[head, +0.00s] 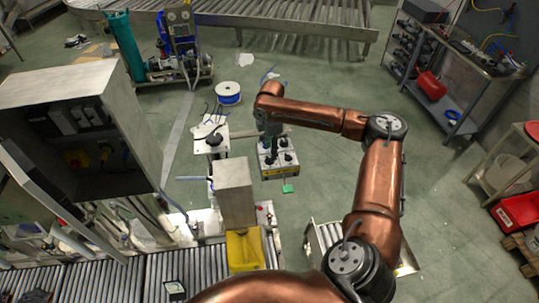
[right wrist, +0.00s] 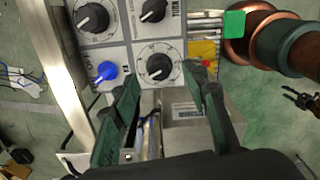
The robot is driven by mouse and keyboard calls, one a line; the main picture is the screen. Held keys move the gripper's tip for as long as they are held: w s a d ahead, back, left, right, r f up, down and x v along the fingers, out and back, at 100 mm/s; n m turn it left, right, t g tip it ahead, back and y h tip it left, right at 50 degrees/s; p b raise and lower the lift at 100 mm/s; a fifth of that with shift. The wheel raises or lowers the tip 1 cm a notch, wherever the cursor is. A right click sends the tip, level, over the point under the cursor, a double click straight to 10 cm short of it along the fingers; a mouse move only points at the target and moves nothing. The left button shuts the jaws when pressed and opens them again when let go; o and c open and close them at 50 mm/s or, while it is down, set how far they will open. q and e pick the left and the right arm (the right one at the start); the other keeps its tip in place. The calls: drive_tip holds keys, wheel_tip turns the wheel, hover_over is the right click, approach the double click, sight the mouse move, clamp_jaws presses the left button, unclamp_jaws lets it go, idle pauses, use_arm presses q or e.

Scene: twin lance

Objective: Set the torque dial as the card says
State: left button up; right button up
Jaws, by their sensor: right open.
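The control box (head: 265,162) stands on the floor area right of the grey pillar, with several black knobs on its pale top. In the right wrist view its face shows black dials with white pointers, at upper left (right wrist: 92,16), upper middle (right wrist: 152,10) and lower middle (right wrist: 158,66), plus a blue knob (right wrist: 106,70). The labels are too small to read, so I cannot tell which is torque. My right gripper (right wrist: 170,87) is open and empty, its green fingers reaching toward the lower middle dial, apparently apart from it.
An open electrical cabinet (head: 75,120) is at left, and a roller conveyor (head: 120,275) runs along the front. A cable spool (head: 228,93) lies behind.

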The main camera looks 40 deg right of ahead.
wheel_tip(320, 180, down, 4)
drive_tip(key=shift+w+r, duration=0.15)
drive_tip(key=shift+r, duration=0.1)
drive_tip(key=shift+f+p, duration=0.2)
drive_tip(key=shift+p, duration=0.1)
use_arm(q)
drive_tip(key=shift+s+r, duration=0.3)
use_arm(e)
drive_tip(key=shift+f, duration=0.1)
drive_tip(key=shift+c, duration=0.5)
